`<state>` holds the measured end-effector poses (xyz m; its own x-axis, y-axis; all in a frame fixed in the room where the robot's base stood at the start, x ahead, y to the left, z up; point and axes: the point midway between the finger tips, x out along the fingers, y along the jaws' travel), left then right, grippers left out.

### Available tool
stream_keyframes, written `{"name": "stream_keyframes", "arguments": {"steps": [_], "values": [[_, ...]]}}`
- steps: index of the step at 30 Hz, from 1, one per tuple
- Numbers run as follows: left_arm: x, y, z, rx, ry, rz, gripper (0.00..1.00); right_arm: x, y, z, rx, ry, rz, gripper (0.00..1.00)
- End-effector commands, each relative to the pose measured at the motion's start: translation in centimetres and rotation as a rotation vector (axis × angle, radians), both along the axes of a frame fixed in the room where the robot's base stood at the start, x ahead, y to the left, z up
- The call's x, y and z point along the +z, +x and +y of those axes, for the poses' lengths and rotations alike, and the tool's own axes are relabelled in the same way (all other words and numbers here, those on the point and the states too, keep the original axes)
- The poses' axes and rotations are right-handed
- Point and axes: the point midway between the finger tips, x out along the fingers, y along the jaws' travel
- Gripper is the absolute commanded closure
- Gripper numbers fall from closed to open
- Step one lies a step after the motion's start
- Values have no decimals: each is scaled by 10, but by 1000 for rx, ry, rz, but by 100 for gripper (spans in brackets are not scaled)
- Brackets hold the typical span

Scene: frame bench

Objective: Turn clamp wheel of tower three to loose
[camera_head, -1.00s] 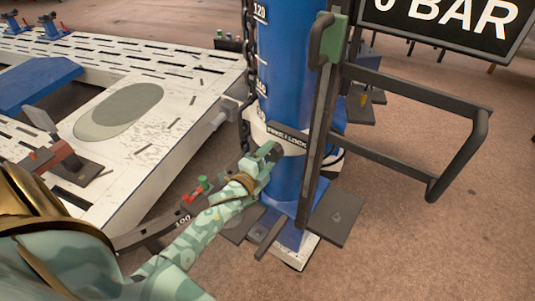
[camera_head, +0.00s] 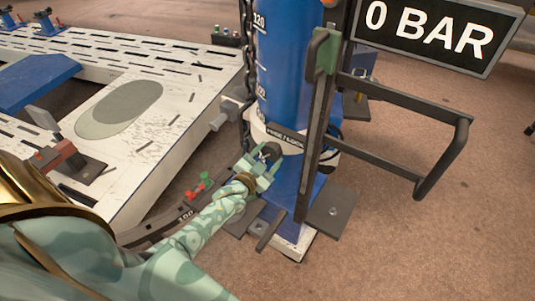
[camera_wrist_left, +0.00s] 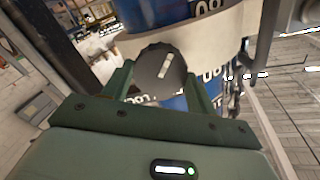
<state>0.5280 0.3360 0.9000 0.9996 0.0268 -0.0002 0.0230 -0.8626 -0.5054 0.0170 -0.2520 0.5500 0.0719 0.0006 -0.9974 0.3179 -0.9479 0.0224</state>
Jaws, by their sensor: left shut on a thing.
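The blue tower (camera_head: 285,80) stands upright with a white collar (camera_head: 262,128) around its lower part. A dark round clamp wheel (camera_wrist_left: 160,72) with a pale bar mark on its face sits at the collar in the left wrist view. My left gripper (camera_head: 262,158) is at the collar. In the left wrist view its green fingers (camera_wrist_left: 160,85) stand on either side of the wheel, shut on it. In the head view the gripper mostly hides the wheel. The collar's lettering is only partly readable. My right gripper is not in view.
A dark upright post with a green block (camera_head: 326,52) and a bar frame (camera_head: 465,150) stand right of the tower. A chain (camera_head: 249,60) hangs along its left side. The slotted white bench (camera_head: 190,75) lies left. A "0 BAR" display (camera_head: 430,30) is at upper right.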

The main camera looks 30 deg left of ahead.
Motion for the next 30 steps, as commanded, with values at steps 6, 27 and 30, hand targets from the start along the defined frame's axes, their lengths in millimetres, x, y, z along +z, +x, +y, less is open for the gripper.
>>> {"name": "stream_keyframes", "arguments": {"steps": [6, 27, 30], "values": [[1, 0, 1, 1, -168, -4, 65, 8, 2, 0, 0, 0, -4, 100], [0, 0, 1, 1, -367, -9, 65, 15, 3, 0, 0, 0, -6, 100], [0, 0, 1, 1, -366, -9, 65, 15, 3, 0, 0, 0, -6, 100]]}}
